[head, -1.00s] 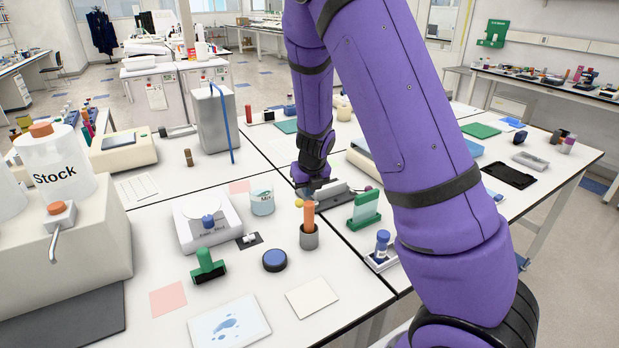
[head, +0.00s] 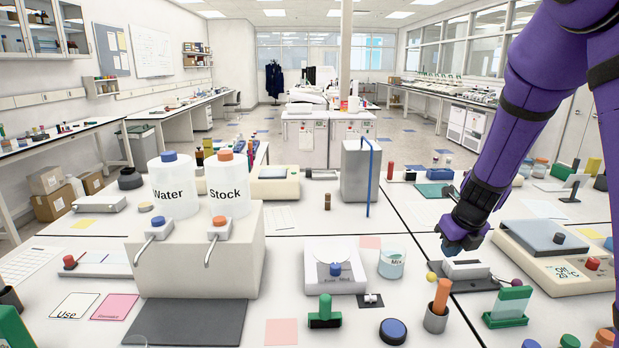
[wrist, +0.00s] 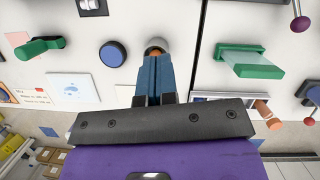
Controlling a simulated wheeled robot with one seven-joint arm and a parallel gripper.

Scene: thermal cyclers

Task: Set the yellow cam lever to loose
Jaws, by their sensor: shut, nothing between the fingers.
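A small yellow ball knob (head: 432,277), which looks like the yellow cam lever's end, sits at the left end of a low grey-and-white block (head: 466,269) in the head view. A dark red knob (head: 517,284) is at the block's right end; a similar knob shows at the wrist view's upper right (wrist: 300,23). The lever's arm and its setting are too small to tell. My gripper (head: 463,246) appears above or behind the block. In the wrist view its blue fingers (wrist: 158,60) are together and empty. The yellow knob is not visible there.
An orange rod stands in a grey cup (head: 435,319), close to the yellow knob. A green stand (head: 508,308) is in front of the block, a heater with a dark plate (head: 556,250) to its right. A beaker marked Mix (head: 392,262) is to the left.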

